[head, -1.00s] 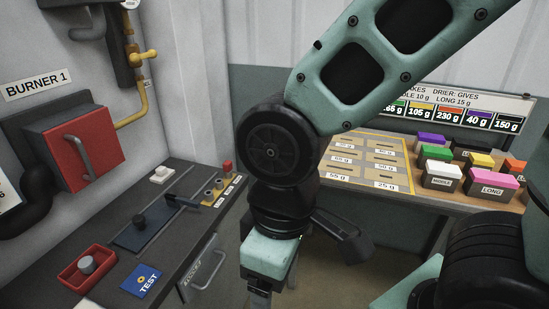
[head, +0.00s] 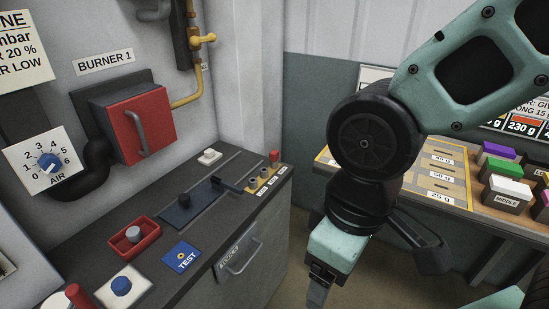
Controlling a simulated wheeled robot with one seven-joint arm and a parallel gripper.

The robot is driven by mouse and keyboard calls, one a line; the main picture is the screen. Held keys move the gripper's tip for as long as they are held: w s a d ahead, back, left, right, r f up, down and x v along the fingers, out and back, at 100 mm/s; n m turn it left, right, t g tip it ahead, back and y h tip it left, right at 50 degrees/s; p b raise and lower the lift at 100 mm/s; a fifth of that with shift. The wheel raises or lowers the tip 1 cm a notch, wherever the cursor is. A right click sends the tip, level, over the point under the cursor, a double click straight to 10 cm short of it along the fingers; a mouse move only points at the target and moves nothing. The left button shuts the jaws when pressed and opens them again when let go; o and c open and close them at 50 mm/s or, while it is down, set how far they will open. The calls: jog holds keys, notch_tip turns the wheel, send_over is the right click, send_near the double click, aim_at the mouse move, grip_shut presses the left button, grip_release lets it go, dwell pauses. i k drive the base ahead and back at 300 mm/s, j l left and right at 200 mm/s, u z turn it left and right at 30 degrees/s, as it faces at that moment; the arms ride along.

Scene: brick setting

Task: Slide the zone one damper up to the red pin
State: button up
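No zone label is legible, so I cannot tell which is the zone one damper. My gripper (head: 319,293) hangs right of the counter, pointing down, clear of the knob and handle. Its fingertips are cut off by the bottom edge, so its opening is unclear.
Nearby are a red tray (head: 148,244) with a grey knob, a blue TEST card (head: 181,256), a white switch (head: 209,157) and a drawer handle (head: 243,262). The red burner door (head: 143,122) is on the wall. A bench with coloured blocks (head: 507,187) stands right.

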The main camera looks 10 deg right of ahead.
aim_at(188, 206)
jog(key=i+j+u, duration=0.15)
jog(key=i+u, duration=0.6)
jog(key=i+l, duration=0.05)
jog(key=i, duration=0.05)
